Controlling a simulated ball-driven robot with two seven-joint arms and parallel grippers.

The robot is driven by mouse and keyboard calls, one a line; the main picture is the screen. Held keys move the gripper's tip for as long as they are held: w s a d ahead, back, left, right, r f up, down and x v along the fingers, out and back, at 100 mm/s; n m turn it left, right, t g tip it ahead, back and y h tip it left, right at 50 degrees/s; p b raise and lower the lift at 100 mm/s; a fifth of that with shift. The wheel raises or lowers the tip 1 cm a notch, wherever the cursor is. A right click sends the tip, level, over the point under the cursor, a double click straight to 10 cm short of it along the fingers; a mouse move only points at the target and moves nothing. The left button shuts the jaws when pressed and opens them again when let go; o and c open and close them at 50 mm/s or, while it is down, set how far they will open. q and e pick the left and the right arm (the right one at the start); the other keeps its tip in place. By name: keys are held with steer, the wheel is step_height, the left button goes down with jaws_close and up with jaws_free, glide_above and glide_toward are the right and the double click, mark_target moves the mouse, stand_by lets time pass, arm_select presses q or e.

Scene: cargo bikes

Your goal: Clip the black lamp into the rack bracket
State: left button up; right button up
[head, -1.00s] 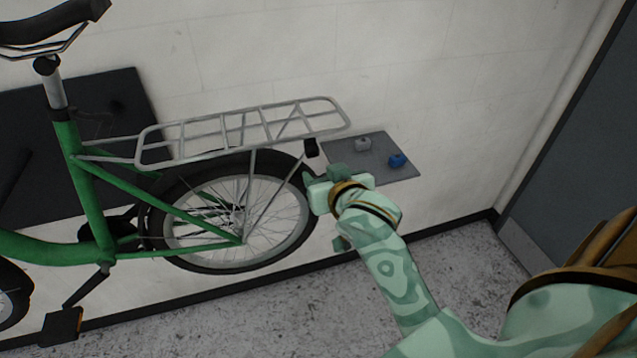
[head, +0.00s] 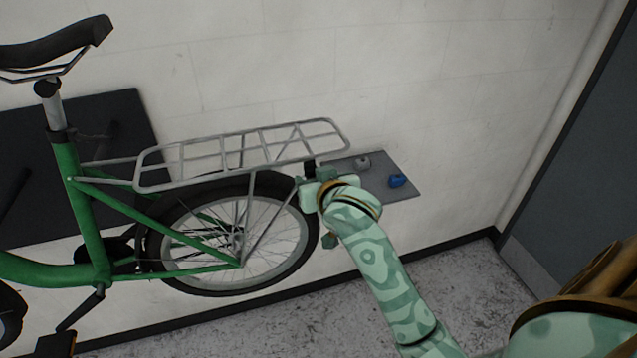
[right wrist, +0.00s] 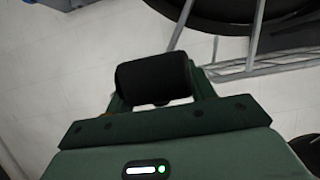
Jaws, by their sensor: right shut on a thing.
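My right gripper (head: 309,188) is just under the rear end of the silver rack (head: 240,155), beside the rear tyre. In the right wrist view its fingers (right wrist: 160,100) are shut on the black lamp (right wrist: 153,80), a short dark cylinder lying across between them. Whether lamp and block touch, I cannot tell. My left gripper is not in view.
A grey shelf (head: 405,190) on the wall behind holds a grey lamp (head: 362,163) and a blue lamp (head: 397,181). The green bike (head: 85,205) with its rear wheel (head: 235,235) fills the left. The floor at lower right is free up to a dark door.

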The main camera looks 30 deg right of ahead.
steer(key=shift+w+d, duration=0.25)
steer(key=shift+w, duration=0.7)
stand_by(0.6)
steer(key=o, duration=1.1)
